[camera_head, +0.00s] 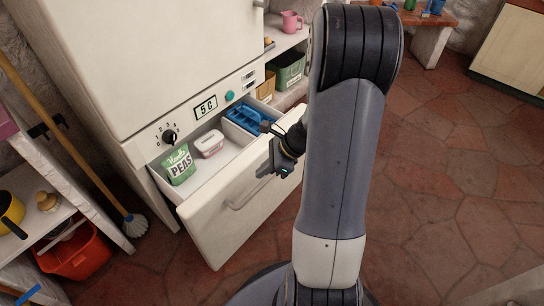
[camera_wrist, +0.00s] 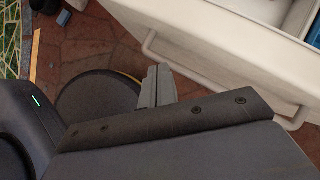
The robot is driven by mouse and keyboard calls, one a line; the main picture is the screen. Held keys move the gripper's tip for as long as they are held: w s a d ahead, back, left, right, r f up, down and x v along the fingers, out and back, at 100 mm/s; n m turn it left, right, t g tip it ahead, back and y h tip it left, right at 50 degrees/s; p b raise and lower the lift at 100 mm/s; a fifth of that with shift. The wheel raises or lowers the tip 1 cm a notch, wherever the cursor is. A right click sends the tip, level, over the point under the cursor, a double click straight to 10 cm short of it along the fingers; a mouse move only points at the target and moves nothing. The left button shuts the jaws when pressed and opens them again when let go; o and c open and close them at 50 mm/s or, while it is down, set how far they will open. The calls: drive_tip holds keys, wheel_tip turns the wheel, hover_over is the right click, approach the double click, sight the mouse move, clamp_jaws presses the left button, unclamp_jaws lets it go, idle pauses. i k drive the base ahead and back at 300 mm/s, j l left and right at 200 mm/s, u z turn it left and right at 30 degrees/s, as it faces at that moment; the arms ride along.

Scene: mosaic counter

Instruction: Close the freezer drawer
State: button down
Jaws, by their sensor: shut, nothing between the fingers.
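The white freezer drawer (camera_head: 222,217) stands pulled out at the bottom of the fridge in the head view, with a bar handle (camera_head: 248,192) on its front. It holds a green bag of peas (camera_head: 179,165), a pink-and-white tub (camera_head: 209,144) and a blue tray (camera_head: 247,117). My gripper (camera_head: 275,160) is at the drawer's upper right front; the head view does not show clearly whether it touches. In the wrist view my gripper's fingers (camera_wrist: 157,86) are together and empty. The drawer front (camera_wrist: 225,38) and its handle (camera_wrist: 152,42) lie beyond them, apart from the fingertips.
The white fridge body (camera_head: 135,60) rises above the drawer, with a dial and a display. A broom (camera_head: 134,223), a red bucket (camera_head: 78,252) and a shelf stand at the left. Shelves with bins (camera_head: 290,69) are behind. Tiled floor (camera_head: 440,170) is open at the right.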

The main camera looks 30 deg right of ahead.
sight(220, 210)
drive_tip(key=i+j+z, duration=0.1)
drive_tip(key=z, duration=0.25)
drive_tip(key=j+z, duration=0.35)
drive_tip(key=i+j+z, duration=0.1)
drive_tip(key=z, duration=0.25)
drive_tip(key=j, duration=0.1)
